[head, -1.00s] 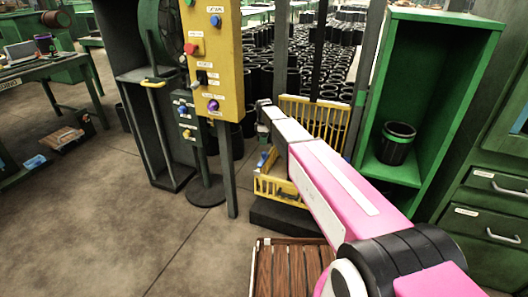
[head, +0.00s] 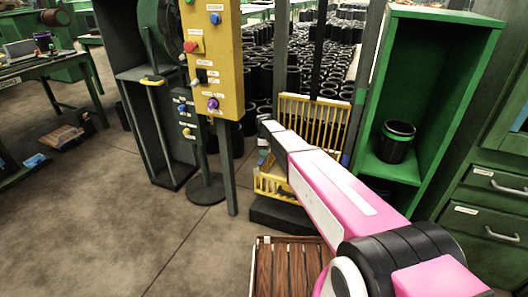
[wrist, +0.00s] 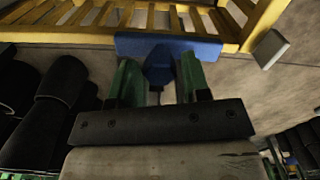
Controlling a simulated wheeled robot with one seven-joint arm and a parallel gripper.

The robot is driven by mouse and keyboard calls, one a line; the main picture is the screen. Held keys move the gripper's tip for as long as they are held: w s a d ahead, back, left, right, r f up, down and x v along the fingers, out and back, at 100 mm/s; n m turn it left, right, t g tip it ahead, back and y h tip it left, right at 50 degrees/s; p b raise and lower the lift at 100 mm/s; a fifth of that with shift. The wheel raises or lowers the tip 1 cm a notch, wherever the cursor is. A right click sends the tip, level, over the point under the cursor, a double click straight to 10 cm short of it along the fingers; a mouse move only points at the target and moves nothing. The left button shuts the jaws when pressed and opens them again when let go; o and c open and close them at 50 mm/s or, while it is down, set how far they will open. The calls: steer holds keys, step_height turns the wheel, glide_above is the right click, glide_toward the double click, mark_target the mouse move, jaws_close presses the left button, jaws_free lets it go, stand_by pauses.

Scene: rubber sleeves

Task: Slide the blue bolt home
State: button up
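In the wrist view the two green fingers of my gripper (wrist: 160,76) stand on either side of a blue knob (wrist: 159,66). Behind it a blue bar (wrist: 168,46) lies across a yellow slatted gate; bar and knob look like the blue bolt. The gaps between fingers and knob are too small to tell whether they touch. In the head view my pink arm reaches to the yellow gate (head: 318,112) and hides my gripper. How far the bolt is slid cannot be told.
A yellow control panel (head: 215,60) on a post stands left of my arm. A green cabinet (head: 485,45) holding a black sleeve (head: 396,141) stands at the right. Many black sleeves (head: 262,98) fill the area behind the gate.

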mark_target(260, 163)
jaws_close()
steer(key=s, duration=0.1)
steer(key=s+a, duration=0.1)
steer(key=s, duration=0.3)
steer(key=shift+s+a, duration=0.15)
steer(key=shift+a, duration=0.25)
steer(key=shift+o, duration=1.8)
jaws_free()
step_height(260, 163, up, 11)
steer(key=shift+f, duration=0.1)
steer(key=s+d+f+m, duration=0.2)
steer(key=s+d+m, duration=0.6)
steer(key=s+d, duration=0.4)
steer(key=s+d+f+m, duration=0.2)
steer(key=s+d+m, duration=0.7)
steer(key=s+d, duration=0.4)
steer(key=s, duration=0.3)
steer(key=shift+s+d+f, duration=0.15)
steer(key=shift+s+f, duration=0.15)
steer(key=shift+s, duration=0.05)
